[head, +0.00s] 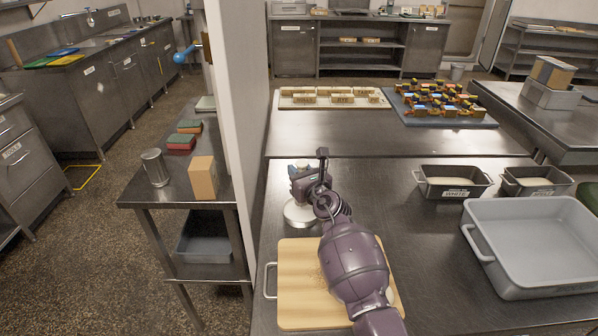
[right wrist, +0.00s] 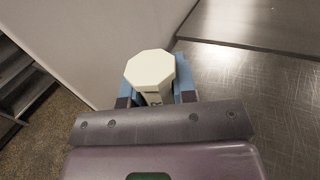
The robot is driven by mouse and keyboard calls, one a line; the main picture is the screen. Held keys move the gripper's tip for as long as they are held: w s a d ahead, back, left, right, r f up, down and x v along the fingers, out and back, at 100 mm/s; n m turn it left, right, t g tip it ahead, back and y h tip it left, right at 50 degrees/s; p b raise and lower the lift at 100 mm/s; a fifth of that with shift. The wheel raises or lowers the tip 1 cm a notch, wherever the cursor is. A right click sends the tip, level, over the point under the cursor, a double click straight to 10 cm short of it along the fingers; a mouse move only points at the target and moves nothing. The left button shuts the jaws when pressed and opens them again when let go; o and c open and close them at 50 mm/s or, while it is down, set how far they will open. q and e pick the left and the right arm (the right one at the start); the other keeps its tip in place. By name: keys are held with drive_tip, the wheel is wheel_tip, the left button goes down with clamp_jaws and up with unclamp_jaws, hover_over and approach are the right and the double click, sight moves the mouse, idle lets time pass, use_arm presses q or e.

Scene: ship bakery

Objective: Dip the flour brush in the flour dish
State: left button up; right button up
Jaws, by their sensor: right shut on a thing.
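My right gripper (head: 306,186) is above the metal table at the left, close to the partition wall. It is shut on the flour brush, whose pale octagonal end (right wrist: 150,70) stands up between the blue fingers (right wrist: 156,90) in the right wrist view. The brush's lower part is hidden by the gripper. The round pale flour dish (head: 298,217) sits on the table directly below the gripper in the head view, partly covered by it. I cannot tell whether the brush touches the flour. My left gripper is not in view.
A wooden board (head: 297,290) lies in front of the dish. A large grey tub (head: 480,240) and two loaf tins (head: 452,189) stand at the right. A white partition wall (head: 232,110) rises close on the left. The middle of the table is clear.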

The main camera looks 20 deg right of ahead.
sight(299, 161)
drive_tip(key=shift+r+p, duration=1.3)
drive_tip(key=shift+r, duration=0.05)
drive_tip(key=shift+r+p, duration=0.3)
drive_tip(key=shift+p, duration=0.05)
drive_tip(key=shift+r+p, duration=0.35)
drive_tip(key=shift+p, duration=0.15)
